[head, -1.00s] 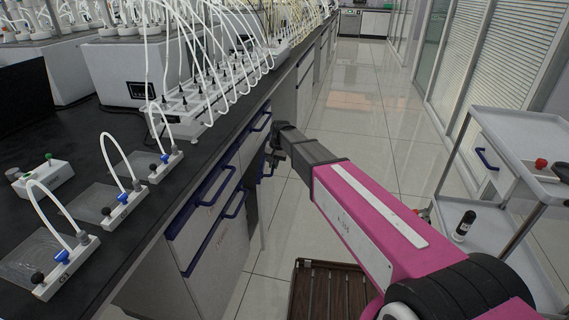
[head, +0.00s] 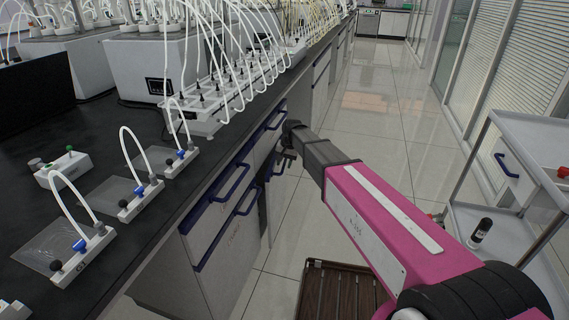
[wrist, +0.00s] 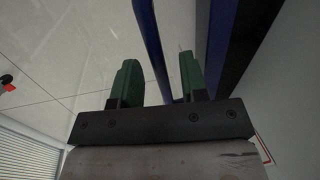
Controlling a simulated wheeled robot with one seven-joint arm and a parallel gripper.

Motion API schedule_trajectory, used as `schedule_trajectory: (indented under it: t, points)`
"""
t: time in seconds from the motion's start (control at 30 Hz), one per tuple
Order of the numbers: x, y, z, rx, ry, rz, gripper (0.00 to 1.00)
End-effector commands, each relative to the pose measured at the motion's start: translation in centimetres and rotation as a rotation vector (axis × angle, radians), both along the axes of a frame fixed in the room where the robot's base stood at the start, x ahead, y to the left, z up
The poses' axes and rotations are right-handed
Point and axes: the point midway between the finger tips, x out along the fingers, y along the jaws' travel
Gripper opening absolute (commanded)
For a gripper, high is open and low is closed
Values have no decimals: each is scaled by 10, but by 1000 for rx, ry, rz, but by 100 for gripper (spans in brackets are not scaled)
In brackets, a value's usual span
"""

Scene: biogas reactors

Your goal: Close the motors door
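My gripper (head: 285,158) is at the front of the lab bench, beside a blue handle on the cabinets under the worktop. In the wrist view my gripper (wrist: 158,62) has its two green fingers apart. A blue handle bar (wrist: 149,28) runs between them, with visible gaps on both sides. A narrow door panel (head: 265,208) stands a little out from the cabinet front below my gripper, and I take it for the motors door. My gripper and arm partly hide its handle. I cannot read the labels on the cabinets.
Drawers with blue handles (head: 228,187) are left of my gripper. The black worktop (head: 110,150) carries tubed apparatus. A white trolley (head: 525,150) stands at the right, and a brown slatted crate (head: 338,290) is on the floor. The tiled aisle (head: 385,135) ahead is clear.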

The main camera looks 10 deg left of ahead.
Motion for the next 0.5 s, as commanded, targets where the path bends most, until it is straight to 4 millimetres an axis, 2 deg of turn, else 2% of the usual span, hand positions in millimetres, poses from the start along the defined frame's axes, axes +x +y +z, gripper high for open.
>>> schedule_trajectory:
  t: [0.17,0.5]
  points:
    - [0,-3,14,1,-2,0,40]
    - [0,-14,74,1,-3,-1,40]
